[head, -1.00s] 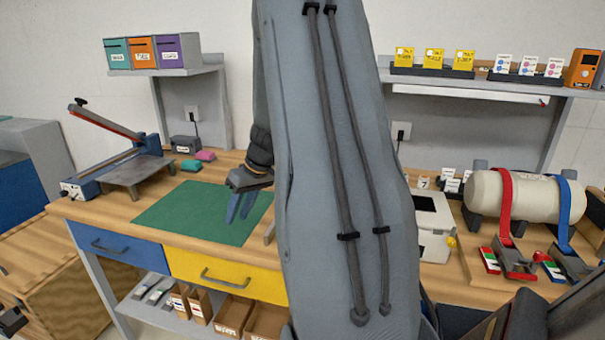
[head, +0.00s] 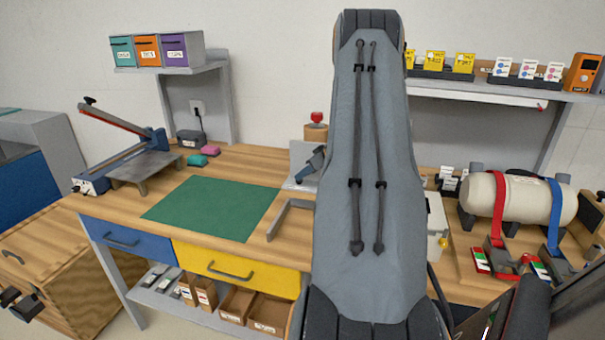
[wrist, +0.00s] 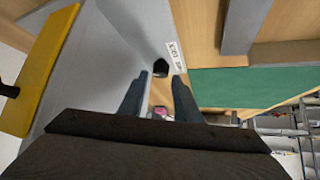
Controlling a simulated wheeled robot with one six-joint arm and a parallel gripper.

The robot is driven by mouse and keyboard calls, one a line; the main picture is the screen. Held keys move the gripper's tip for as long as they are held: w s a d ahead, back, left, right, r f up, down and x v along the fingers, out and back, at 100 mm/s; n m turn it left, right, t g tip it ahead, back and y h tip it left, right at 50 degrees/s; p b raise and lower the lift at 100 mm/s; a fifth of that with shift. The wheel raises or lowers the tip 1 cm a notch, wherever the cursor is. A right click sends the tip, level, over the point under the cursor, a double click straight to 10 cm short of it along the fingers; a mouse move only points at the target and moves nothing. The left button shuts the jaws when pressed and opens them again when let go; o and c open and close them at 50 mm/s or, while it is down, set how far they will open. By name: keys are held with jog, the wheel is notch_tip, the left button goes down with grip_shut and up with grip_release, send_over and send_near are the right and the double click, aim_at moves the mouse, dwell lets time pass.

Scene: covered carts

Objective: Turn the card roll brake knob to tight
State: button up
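My gripper (head: 312,166) shows at the left edge of my arm in the head view, near a light grey upright plate (head: 302,158). In the wrist view my gripper (wrist: 162,90) has its two blue-grey fingers apart with nothing held. A small black knob-like part (wrist: 160,67) shows just beyond the gap between the fingers, beside a white label (wrist: 175,55) too small to read. I cannot tell whether this is the brake knob, or whether a finger touches it. A cream roll (head: 520,197) with red and blue straps lies at the right of the bench.
A green mat (head: 212,208) lies on the wooden bench, with a grey angle piece (head: 290,218) to its right. A red-topped post (head: 316,130) stands behind the plate. A white box with a yellow knob (head: 443,242) is partly hidden by my arm.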

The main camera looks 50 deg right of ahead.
jog(key=shift+p+x, duration=0.35)
jog(key=shift+x, duration=0.95)
grip_shut()
